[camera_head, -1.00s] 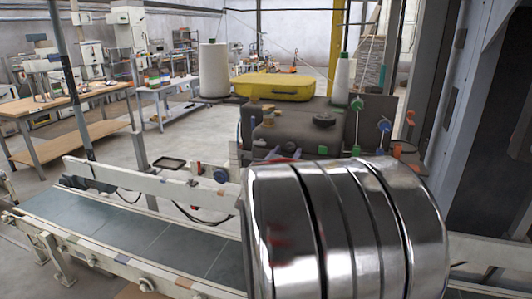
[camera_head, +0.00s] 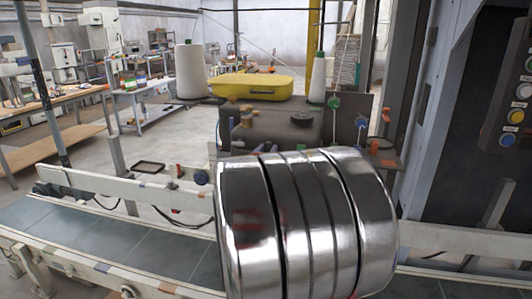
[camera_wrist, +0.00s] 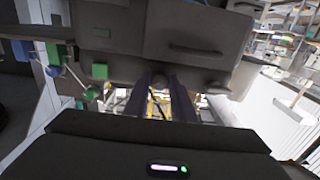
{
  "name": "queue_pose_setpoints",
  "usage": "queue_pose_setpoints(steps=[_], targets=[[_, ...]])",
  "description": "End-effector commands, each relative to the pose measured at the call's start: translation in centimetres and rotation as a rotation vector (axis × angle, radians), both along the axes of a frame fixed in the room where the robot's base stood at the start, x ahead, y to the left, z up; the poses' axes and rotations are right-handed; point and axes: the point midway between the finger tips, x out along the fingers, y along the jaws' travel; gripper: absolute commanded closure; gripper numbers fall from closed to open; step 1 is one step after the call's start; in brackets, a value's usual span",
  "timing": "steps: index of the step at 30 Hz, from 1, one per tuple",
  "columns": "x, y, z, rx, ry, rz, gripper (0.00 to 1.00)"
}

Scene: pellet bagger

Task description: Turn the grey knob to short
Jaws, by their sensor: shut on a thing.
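In the wrist view, the small dark grey knob (camera_wrist: 162,82) is on the grey machine housing (camera_wrist: 190,35). My gripper (camera_wrist: 161,90) is shut on it, with one dark finger at each side. Much of the knob is hidden between the fingers, and I cannot read any marking for short or tell which way it points. In the head view, the dark sewing machine (camera_head: 275,130) stands beyond the conveyor, and my shiny arm covers its lower front. The knob cannot be made out there.
A conveyor (camera_head: 150,240) with a pale side rail runs across the front. A button panel (camera_head: 515,105) is at far right.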

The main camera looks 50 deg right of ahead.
Motion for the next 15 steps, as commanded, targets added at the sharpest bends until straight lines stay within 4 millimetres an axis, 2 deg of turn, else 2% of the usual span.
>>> queue_pose_setpoints(steps=[3,4,15], targets=[[-0.13,-0.06,-0.02,0.0,-0.001,-0.003,0.99],[-0.06,0.56,0.02,0.0,-0.001,-0.001,0.99],[-0.24,-0.2,0.02,-0.002,0.002,-0.006,1.0]])
